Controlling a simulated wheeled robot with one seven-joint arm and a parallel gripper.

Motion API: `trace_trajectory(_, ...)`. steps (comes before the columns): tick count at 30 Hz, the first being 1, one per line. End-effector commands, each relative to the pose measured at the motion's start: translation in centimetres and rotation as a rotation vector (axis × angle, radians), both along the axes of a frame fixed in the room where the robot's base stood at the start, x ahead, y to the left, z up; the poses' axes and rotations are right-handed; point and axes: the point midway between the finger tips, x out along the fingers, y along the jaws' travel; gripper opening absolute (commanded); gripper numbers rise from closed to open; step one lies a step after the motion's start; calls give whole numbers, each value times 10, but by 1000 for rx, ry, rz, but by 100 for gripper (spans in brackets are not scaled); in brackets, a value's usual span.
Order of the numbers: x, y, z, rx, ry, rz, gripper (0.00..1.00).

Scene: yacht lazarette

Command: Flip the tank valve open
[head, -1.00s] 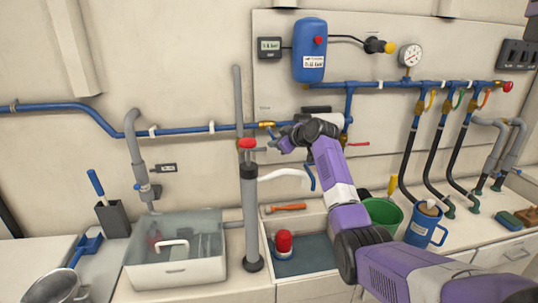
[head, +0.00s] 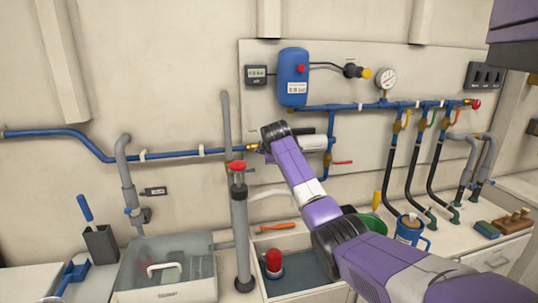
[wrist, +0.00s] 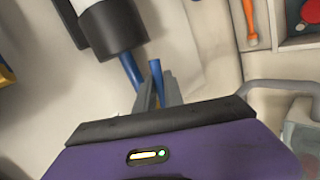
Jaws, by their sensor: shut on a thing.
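My gripper (wrist: 158,98) points at the wall pipework, and its grey fingers are closed around the end of a narrow blue lever (wrist: 156,72) in the wrist view. In the head view my wrist covers the horizontal blue pipe between a brass fitting (head: 252,147) and a white cylinder (head: 314,143). My fingertips and the valve body are hidden there. In the wrist view a black-and-white cylinder (wrist: 112,28) with a blue pipe (wrist: 131,70) is close beside the fingers. I cannot tell how far the lever is turned.
A blue tank (head: 293,78), a gauge (head: 386,79) and a red lever (head: 342,162) are on the wall nearby. A grey upright hand pump (head: 241,230) with a red top stands left of my arm. A clear-lidded box (head: 165,270) is on the counter.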

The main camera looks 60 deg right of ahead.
Motion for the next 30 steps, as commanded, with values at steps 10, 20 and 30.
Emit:
trace_trajectory(10, -1, 0, 8, -108, 129, 0, 0)
trace_trajectory(20, -1, 0, 10, -135, 160, 1, 0)
trace_trajectory(30, 0, 0, 10, -135, 160, 1, 22)
